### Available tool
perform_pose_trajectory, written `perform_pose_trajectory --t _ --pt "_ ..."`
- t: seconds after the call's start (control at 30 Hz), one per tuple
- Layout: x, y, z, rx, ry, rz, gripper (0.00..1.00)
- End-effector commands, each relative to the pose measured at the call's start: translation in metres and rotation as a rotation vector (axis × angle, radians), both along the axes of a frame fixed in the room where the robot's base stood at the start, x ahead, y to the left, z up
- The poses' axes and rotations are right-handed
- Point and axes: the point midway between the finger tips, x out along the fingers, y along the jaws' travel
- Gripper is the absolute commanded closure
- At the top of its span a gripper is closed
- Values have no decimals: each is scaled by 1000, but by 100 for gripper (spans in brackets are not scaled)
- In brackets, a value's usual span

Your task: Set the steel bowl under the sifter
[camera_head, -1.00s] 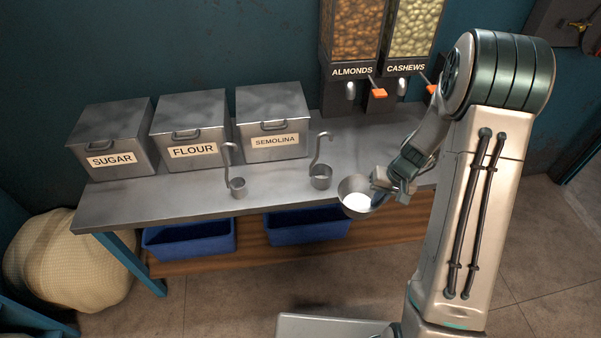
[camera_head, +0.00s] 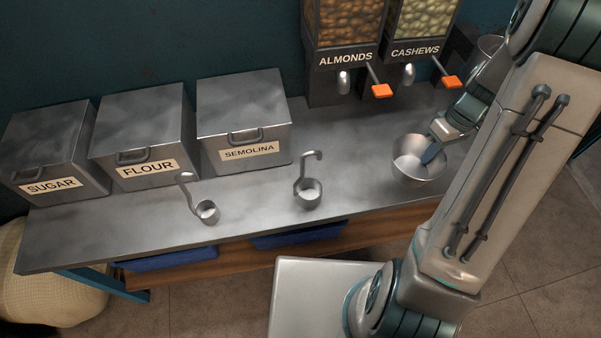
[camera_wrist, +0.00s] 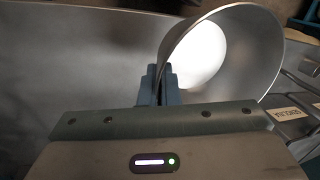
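The steel bowl (camera_head: 405,176) is over the right part of the counter in the head view, roughly upright, with white contents inside. My gripper (camera_head: 431,153) is shut on the bowl's rim from the right. In the wrist view, my gripper's fingers (camera_wrist: 163,86) pinch the rim of the bowl (camera_wrist: 262,60), and the white contents show bright inside. I cannot tell whether the bowl touches the counter. A round-rimmed grey object (camera_head: 490,45) shows partly behind my arm at the upper right; I cannot tell whether it is the sifter.
The counter (camera_head: 255,205) holds bins labelled sugar (camera_head: 50,150), flour (camera_head: 148,135) and semolina (camera_head: 245,115). Almond (camera_head: 346,60) and cashew (camera_head: 415,52) dispensers stand behind the bowl. Blue tubs (camera_head: 170,259) sit below.

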Motion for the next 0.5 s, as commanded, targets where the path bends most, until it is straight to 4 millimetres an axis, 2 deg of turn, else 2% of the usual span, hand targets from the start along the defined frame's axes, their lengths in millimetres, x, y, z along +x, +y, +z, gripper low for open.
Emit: perform_pose_trajectory --t 0.13,0.27,0.5 --pt "-4 -2 3 2 3 24 100" --pt "-1 9 -3 2 4 28 100" --pt "10 60 -34 3 7 29 100"
